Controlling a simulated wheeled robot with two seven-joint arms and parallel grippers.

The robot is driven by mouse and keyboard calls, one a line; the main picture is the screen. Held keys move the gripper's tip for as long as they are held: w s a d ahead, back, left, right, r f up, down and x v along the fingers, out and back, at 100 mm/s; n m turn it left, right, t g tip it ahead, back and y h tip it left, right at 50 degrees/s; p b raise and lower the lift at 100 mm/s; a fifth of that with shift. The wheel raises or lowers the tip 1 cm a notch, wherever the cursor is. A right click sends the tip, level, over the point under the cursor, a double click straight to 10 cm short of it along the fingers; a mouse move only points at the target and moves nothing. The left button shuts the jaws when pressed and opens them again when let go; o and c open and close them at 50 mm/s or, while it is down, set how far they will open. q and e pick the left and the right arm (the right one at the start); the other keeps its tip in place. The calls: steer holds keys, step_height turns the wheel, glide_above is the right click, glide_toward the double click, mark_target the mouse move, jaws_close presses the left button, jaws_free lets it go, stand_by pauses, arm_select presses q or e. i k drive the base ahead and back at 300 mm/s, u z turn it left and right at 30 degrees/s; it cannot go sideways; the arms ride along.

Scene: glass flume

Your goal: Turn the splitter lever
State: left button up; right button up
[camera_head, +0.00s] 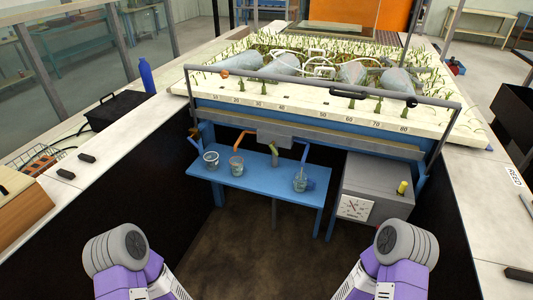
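A grey splitter box (275,136) hangs under the front edge of the flume, above a blue shelf (262,187). An orange spout (243,138) leaves its left side and a blue spout (306,149) its right side. A small green lever-like part (274,155) hangs below the box, close to upright; I cannot tell its exact setting. Clear cups stand on the shelf: two at the left (211,160) (236,166), one at the right (300,181) below the blue spout. Only my purple arm links with grey round joints show at the bottom; neither gripper is visible.
A grey cabinet (372,187) with a dial and a yellow knob stands right of the shelf. A dark rail (320,86) crosses above the white scale board (310,105). Pale ledges flank the bay; a blue bottle (147,75) stands at left. The floor before the shelf is clear.

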mark_target(271, 145)
steer(key=u, duration=0.85)
steer(key=i, duration=1.25)
steer(key=z, duration=0.45)
